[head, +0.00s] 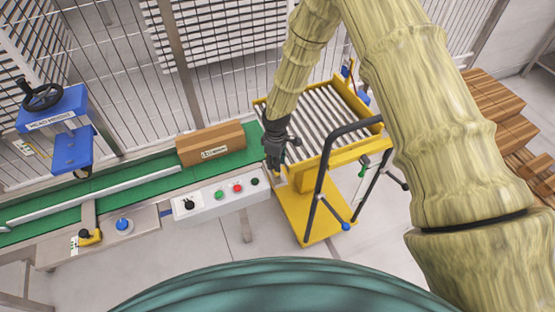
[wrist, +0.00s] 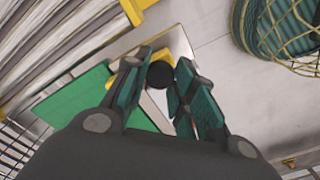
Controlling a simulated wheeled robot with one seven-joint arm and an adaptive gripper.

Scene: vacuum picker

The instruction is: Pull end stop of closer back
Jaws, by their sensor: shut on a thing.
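My gripper (head: 274,163) is at the right end of the green conveyor, beside the left edge of the yellow roller cart. In the wrist view its two fingers (wrist: 160,80) close around a round black knob (wrist: 160,74). I take the knob to be the handle of the end stop. In the head view my gripper mostly hides it, so how far the stop is pulled cannot be told.
A brown carton (head: 211,145) lies on the green belt (head: 150,180), left of my gripper. A control box (head: 215,197) with buttons is at the belt's front. The yellow cart (head: 310,215) with rollers and a black handle (head: 318,190) stands close on the right. Wire fencing runs behind.

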